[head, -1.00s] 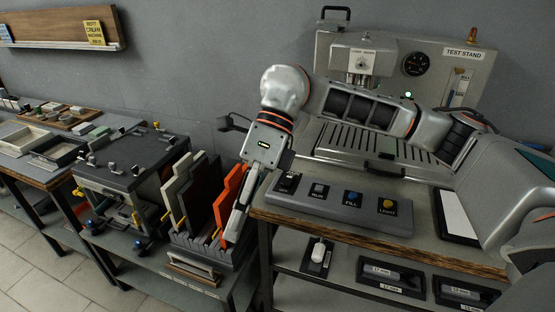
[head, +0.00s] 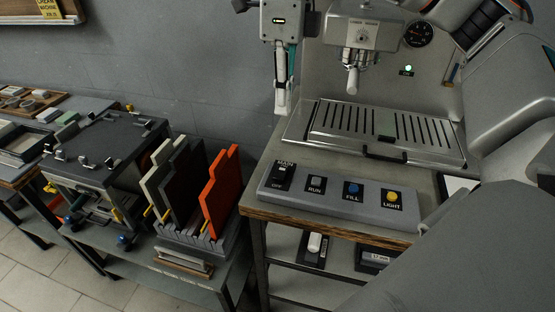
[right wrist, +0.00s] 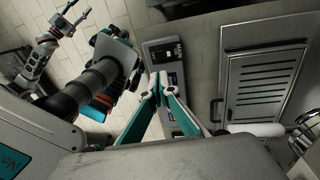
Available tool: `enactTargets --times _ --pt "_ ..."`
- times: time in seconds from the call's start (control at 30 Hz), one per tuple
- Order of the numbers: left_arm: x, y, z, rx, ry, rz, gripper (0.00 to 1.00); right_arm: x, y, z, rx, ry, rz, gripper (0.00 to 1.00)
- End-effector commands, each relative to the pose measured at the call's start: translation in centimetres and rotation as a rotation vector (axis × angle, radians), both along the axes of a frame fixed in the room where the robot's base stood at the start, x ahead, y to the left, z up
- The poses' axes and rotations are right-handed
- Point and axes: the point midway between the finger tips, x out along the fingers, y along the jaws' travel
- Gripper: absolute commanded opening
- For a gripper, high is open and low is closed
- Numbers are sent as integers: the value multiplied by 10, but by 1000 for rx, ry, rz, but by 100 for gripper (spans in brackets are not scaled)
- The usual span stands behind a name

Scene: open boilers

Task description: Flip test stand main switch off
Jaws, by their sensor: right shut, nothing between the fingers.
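The grey control panel (head: 330,203) lies on the front of the test stand (head: 320,145) bench. Its main switch (head: 281,177), a black block labelled MAIN above and OFF below, is at the left end; I cannot tell its position for sure. My right gripper (head: 281,108) is shut and empty, pointing down, above and behind the switch in the head view. In the right wrist view its fingertips (right wrist: 158,80) overlap the picture of the panel (right wrist: 185,115), close to the MAIN label. A far arm in that view seems to be my left one; its gripper (right wrist: 75,18) is too small to read.
RUN (head: 315,184), FILL (head: 352,190) and LIGHT (head: 392,197) buttons sit right of the switch. A green lamp (head: 408,69) glows on the stand. A rack with an orange plate (head: 220,193) stands left of the bench. The drip tray (head: 380,130) lies behind the panel.

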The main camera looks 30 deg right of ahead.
Motion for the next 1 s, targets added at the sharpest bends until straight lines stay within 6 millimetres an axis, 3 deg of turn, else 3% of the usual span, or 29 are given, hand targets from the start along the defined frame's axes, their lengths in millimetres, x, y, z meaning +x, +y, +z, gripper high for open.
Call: enactTargets --times 0.27,0.8,1.0 --pt "-1 0 -3 0 3 0 40 -1 1 -9 0 1 3 0" --pt "-2 0 -12 1 6 0 40 -10 12 -106 1 3 3 0" --pt "-1 0 -12 1 5 0 40 -12 14 -130 0 1 2 0"
